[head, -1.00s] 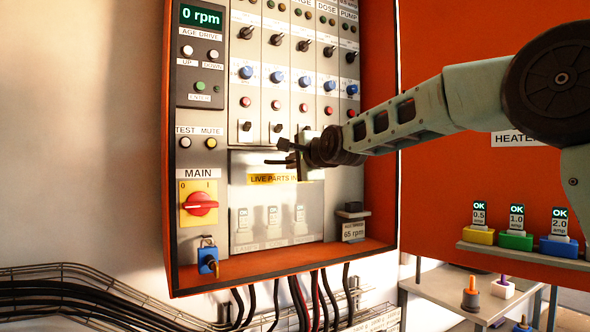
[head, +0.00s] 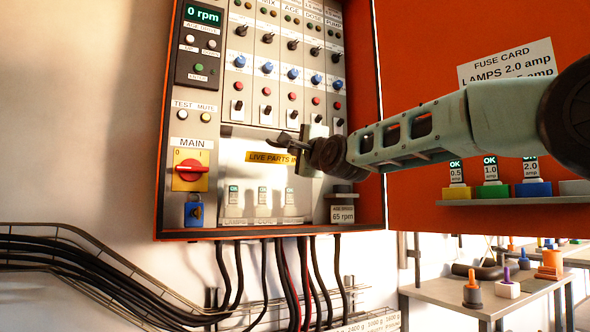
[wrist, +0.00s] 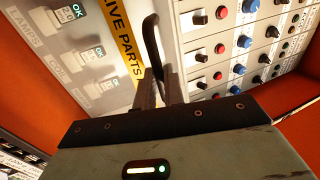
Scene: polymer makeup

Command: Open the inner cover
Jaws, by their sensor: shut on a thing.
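The inner cover (head: 236,170) is a clear panel in the lower part of the control cabinet, with a yellow "LIVE PARTS" label; three fuses show through it. In the wrist view the cover (wrist: 98,62) and label lie left of my fingers. My gripper (head: 300,150) is at the cover's upper right. In the wrist view my gripper (wrist: 160,88) is shut on the dark bar handle (wrist: 152,38), whose far end shows beyond the fingertips. My wrist hides the cover's right part in the head view. I cannot tell whether the cover stands ajar.
Rows of switches and knobs (head: 291,74) sit just above the gripper. The red main switch (head: 190,174) and a blue padlock (head: 195,211) are at left. The open orange door (head: 430,60) with a fuse shelf (head: 500,199) stands behind my arm. Cables hang below the cabinet.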

